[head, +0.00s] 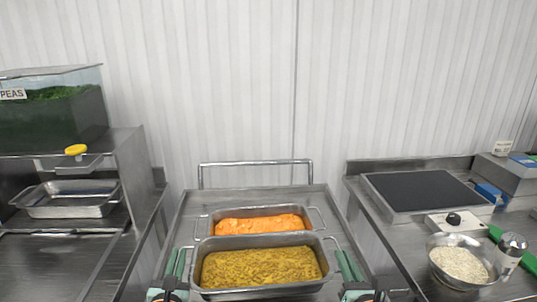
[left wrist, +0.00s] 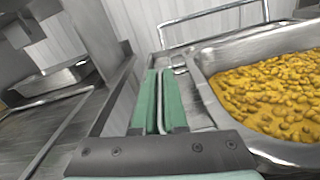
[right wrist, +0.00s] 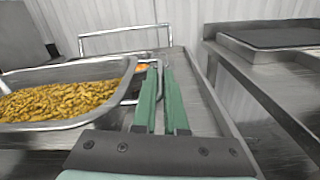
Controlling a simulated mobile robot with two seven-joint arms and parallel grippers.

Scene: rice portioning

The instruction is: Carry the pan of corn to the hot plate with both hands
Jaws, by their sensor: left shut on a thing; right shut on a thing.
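The pan of corn (head: 262,268) is a deep steel pan of yellow kernels at the front of the steel cart, level in the head view. My left gripper (head: 178,262) is shut on its left handle; the corn (left wrist: 275,95) shows to the right in the left wrist view. My right gripper (head: 348,264) is shut on its right handle; the corn (right wrist: 55,100) shows to the left in the right wrist view. I cannot tell whether the pan touches the cart. The hot plate (head: 422,190) is a flat black-topped unit on the right counter.
A pan of orange food (head: 262,224) sits just behind the corn pan on the cart (head: 195,205). A knob box (head: 453,222), a rice bowl (head: 460,265) and a shaker (head: 511,252) stand before the hot plate. An empty pan (head: 70,200) is on the left shelf. The hot plate top is clear.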

